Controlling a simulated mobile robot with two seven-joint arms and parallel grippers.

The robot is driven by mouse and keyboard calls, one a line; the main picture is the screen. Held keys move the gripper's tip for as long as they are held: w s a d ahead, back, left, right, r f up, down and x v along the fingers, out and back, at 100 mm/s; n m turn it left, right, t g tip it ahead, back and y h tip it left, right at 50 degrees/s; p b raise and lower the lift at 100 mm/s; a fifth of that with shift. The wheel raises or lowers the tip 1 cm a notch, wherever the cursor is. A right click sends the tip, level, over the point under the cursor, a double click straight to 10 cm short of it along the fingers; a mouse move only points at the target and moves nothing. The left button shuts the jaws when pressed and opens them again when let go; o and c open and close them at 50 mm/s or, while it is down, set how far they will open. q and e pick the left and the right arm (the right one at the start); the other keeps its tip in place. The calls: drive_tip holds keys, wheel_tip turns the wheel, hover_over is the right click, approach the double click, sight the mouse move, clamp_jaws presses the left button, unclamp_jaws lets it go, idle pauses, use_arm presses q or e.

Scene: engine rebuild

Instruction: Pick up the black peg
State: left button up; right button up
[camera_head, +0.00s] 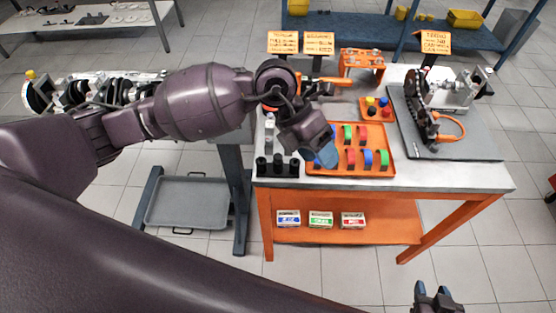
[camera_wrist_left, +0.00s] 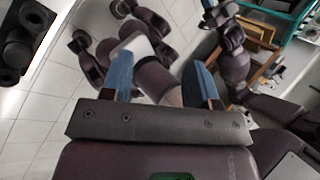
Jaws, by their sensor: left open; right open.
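Three upright black cylinders stand in a row at the front left corner of the workbench; the middle one (camera_head: 277,163) looks like a black peg, but I cannot tell which is the task's peg. Dark round parts (camera_wrist_left: 18,52) show at the upper left of the left wrist view. My left gripper (camera_head: 325,156) is over the front of the bench, right of the cylinders and by the orange tray's left edge. Its blue fingers (camera_wrist_left: 160,82) are apart with nothing held between them. My right gripper (camera_head: 434,296) is low at the bottom right, open and empty, away from the bench.
The orange tray (camera_head: 383,171) holds several coloured rings. A small orange tray (camera_head: 377,115) with coloured knobs and an orange stand (camera_head: 361,63) are behind it. A grey mat (camera_head: 475,145) with an engine assembly covers the bench's right side. Small boxes (camera_head: 320,219) sit on the lower shelf.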

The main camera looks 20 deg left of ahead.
use_arm(q)
drive_tip(key=w+a+t+y, duration=0.2)
drive_tip(key=w+a+y, duration=0.45)
drive_tip(key=a, duration=0.35)
hover_over(278, 156)
drive_tip(key=shift+n+y, duration=0.3)
drive_tip(key=shift+y, duration=0.05)
drive_tip(key=f, duration=0.5)
drive_tip(key=shift+w+f, duration=0.35)
drive_tip(key=shift+w, duration=0.05)
drive_tip(key=f, duration=0.4)
drive_tip(key=shift+s+f, duration=0.1)
drive_tip(key=shift+s, duration=0.3)
drive_tip(key=shift+f, duration=0.5)
clamp_jaws()
drive_tip(key=shift+r, duration=0.1)
wheel_tip(278, 156, up, 20)
